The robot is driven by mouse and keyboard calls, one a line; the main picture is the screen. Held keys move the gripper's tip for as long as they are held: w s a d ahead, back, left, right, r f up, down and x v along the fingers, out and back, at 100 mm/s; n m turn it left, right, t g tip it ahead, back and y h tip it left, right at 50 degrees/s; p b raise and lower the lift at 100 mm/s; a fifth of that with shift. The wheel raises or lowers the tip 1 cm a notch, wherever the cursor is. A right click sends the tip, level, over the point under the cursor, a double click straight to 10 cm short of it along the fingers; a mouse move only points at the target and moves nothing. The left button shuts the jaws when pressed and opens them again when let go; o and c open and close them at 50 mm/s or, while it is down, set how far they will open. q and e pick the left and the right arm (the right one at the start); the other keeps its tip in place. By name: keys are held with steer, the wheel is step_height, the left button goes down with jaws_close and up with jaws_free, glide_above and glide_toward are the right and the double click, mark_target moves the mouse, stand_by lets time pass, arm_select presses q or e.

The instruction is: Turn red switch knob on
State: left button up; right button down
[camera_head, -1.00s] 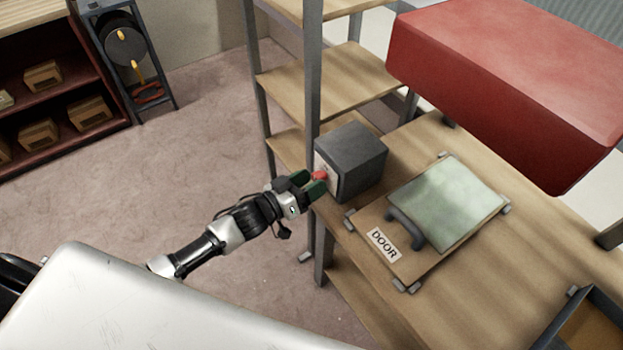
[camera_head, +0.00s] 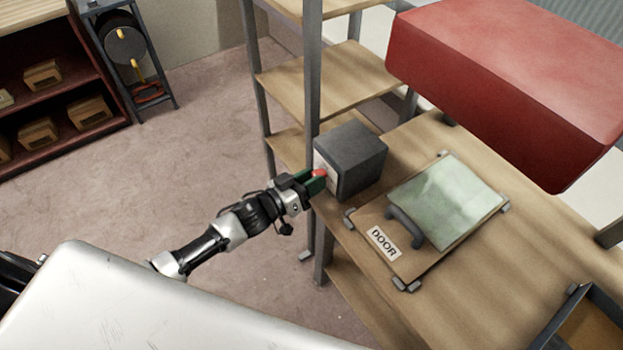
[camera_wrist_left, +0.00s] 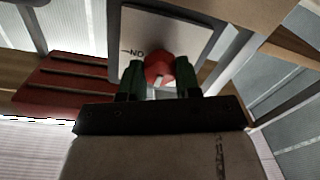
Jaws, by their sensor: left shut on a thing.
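The red switch knob (camera_head: 319,173) sits on the pale front plate of a dark grey box (camera_head: 358,155) at the left end of the wooden bench. My left gripper (camera_head: 316,181) is at the knob, its green fingertips shut on it. In the left wrist view the knob (camera_wrist_left: 159,68) is between the two green fingers (camera_wrist_left: 160,82), with a white mark on it pointing towards the gripper. The plate (camera_wrist_left: 165,32) above it carries lettering that looks like "ON" with a line, to the left of the knob. My right gripper is not in view.
A board labelled DOOR (camera_head: 383,244), with a handle and greenish panel, lies on the bench right of the box. A red block-like body (camera_head: 510,85) overhangs the bench. A grey shelf post (camera_head: 313,75) stands just behind the gripper. Open floor lies left.

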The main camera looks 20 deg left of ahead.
arm_select(q)
steer(key=m, duration=0.3)
steer(key=m+b, duration=0.1)
steer(key=m, duration=0.5)
steer(key=shift+f, duration=0.1)
steer(key=m+b, duration=0.1)
steer(key=m, duration=0.3)
steer(key=shift+m+h, duration=0.3)
steer(key=shift+m+b, duration=0.75)
steer(key=shift+m, duration=1.65)
steer(key=o, duration=0.9)
steer(key=shift+o, duration=0.2)
steer(key=shift+s+a, duration=0.1)
